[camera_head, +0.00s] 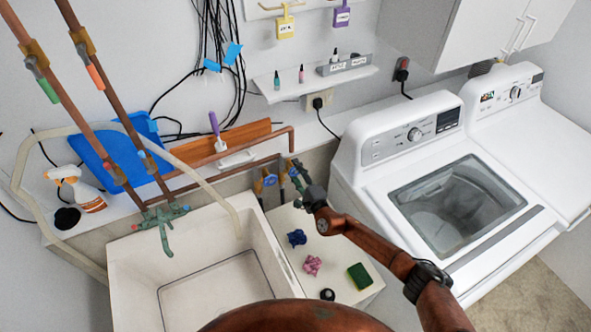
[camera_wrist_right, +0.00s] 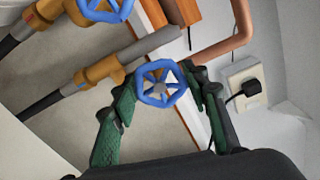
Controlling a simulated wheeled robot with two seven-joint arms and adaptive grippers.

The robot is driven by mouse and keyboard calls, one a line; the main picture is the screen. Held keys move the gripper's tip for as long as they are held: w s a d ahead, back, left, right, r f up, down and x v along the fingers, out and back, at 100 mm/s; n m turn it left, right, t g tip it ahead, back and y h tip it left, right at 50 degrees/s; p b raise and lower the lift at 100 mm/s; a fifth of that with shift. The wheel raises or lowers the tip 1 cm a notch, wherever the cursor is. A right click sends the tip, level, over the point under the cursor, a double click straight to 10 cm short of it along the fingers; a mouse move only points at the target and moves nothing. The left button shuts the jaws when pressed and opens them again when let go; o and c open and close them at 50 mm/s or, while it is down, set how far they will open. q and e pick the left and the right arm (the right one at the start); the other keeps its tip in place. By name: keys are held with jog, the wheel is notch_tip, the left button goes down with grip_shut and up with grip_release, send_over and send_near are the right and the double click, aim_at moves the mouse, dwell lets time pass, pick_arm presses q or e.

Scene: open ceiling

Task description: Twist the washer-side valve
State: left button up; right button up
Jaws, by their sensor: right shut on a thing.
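The washer-side valve has a blue round handwheel on a brass body; the wheel (camera_wrist_right: 162,83) sits between the fingers of my right gripper (camera_wrist_right: 168,92) in the right wrist view. The green fingers are closed on its two sides. In the head view my right gripper (camera_head: 298,178) reaches the pipes behind the sink, and it partly hides this valve. A second blue valve (camera_head: 269,180) stands just to the left, apart from the gripper; it also shows at the top of the right wrist view (camera_wrist_right: 106,8). My left gripper is not in view.
The white washer (camera_head: 357,183) stands right of my right arm, with the sink (camera_head: 120,262) to the left. A white top (camera_head: 335,283) holds crumpled cloths (camera_head: 312,265) and a green sponge (camera_head: 360,275). A copper pipe (camera_wrist_right: 232,45) and wall outlet (camera_wrist_right: 247,85) are near the gripper.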

jog(key=shift+f+n+p, duration=0.15)
jog(key=shift+n+p, duration=0.3)
jog(key=shift+n, duration=0.65)
jog(key=o, duration=1.2)
jog(key=shift+c, duration=0.2)
jog(key=shift+s+d, duration=0.2)
jog(key=shift+s, duration=0.25)
jog(key=v, duration=1.1)
